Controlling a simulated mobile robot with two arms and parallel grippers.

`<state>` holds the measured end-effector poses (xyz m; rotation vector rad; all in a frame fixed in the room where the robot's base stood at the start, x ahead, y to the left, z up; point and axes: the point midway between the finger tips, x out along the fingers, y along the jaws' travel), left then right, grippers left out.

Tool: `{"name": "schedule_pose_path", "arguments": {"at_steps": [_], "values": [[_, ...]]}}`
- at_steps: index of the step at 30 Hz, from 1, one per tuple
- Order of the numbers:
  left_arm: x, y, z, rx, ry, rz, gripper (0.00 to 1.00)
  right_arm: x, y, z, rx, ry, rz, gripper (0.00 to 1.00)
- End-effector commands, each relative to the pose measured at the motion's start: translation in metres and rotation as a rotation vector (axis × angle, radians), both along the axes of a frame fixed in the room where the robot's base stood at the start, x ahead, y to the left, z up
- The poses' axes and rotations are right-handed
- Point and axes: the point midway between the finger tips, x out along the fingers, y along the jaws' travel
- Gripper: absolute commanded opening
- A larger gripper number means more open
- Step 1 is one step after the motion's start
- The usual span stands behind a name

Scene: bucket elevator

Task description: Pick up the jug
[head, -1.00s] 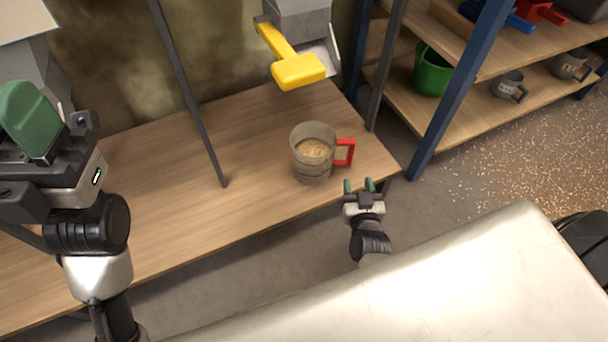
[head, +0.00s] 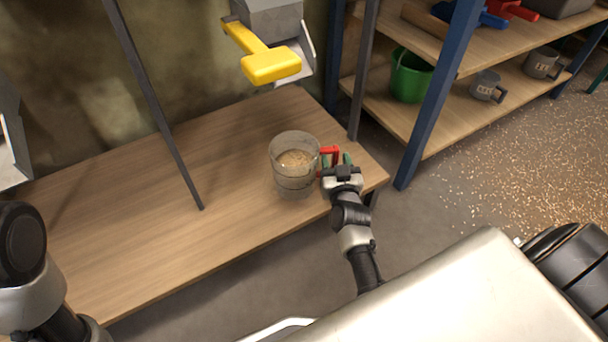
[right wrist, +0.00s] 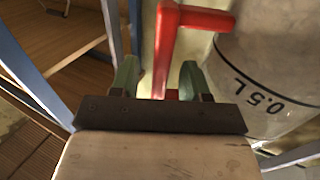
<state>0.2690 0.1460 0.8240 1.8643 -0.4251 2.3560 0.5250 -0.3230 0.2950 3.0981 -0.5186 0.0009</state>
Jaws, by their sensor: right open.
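The jug (head: 293,182) is a clear measuring cup holding tan grain, upright on the wooden bench, with a red handle (head: 331,150) on its right side. In the right wrist view the jug's wall (right wrist: 268,90) carries a "0.5 L" mark, and its red handle (right wrist: 198,18) shows beyond and between the fingers. My right gripper (head: 337,161) is at the handle, partly covering it; its green fingers (right wrist: 160,80) are open, one on each side of the handle's upright part. Whether they touch it I cannot tell. My left gripper is out of view.
The wooden bench (head: 130,210) is mostly clear, with a thin dark post (head: 155,110) rising from it. A yellow-handled grey device (head: 270,66) hangs above the back. Shelves at right hold a green bucket (head: 410,78) and grey mugs (head: 487,86). Grain is scattered on the floor.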

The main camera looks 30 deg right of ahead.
Motion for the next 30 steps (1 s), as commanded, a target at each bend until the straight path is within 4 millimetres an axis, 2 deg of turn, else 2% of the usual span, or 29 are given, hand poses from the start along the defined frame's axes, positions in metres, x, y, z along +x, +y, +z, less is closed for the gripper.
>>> {"name": "schedule_pose_path", "arguments": {"at_steps": [3,11,18,20,30], "values": [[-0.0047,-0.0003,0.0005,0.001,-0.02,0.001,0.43,0.0092,-0.0035,-0.0011,0.0,-0.001,0.0,0.46],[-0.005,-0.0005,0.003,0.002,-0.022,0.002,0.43,0.0104,-0.0039,0.0006,0.0,0.001,0.0,0.45],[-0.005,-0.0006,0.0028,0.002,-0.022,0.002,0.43,0.0102,-0.0037,0.0004,0.0,0.001,0.001,0.08],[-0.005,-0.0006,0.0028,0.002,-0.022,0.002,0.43,0.0102,-0.0037,0.0004,0.0,0.001,0.001,0.0],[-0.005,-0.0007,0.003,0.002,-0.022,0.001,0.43,0.0108,-0.0038,0.0031,0.001,-0.007,0.0,0.0]]}}
